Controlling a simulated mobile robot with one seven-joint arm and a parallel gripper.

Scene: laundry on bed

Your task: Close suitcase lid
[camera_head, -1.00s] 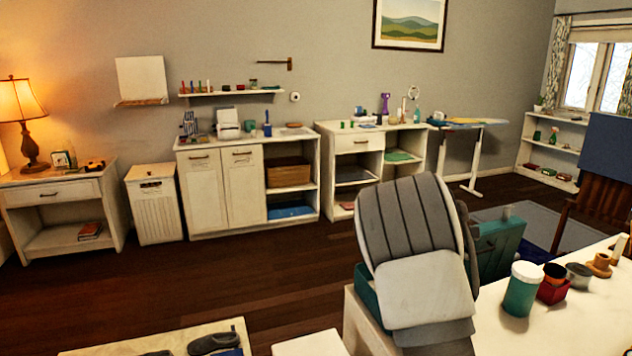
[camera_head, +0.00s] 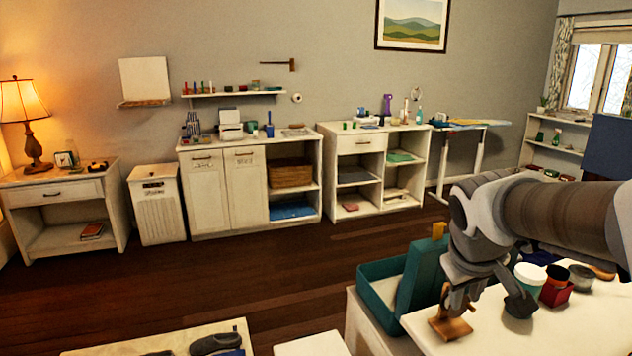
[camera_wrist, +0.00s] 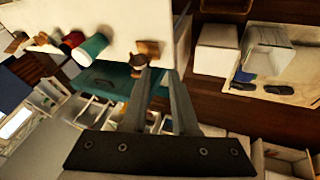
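The teal suitcase (camera_head: 380,312) sits open at the left end of the white surface. Its lid (camera_head: 424,272) stands raised and steep, with a small yellow-brown piece (camera_head: 439,231) at its top edge. My gripper (camera_head: 458,303) points down just right of the lid, above a small brown wooden piece. In the wrist view my gripper (camera_wrist: 160,75) shows two fingers spread apart with nothing visibly clamped between them. Teal suitcase parts (camera_wrist: 108,82) lie beside and behind the fingers. Whether a finger touches the lid cannot be told.
The wooden piece (camera_head: 450,326) stands on the white surface (camera_head: 540,335). Dark shoes (camera_head: 215,342) lie at the lower left. Open floor lies behind the suitcase.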

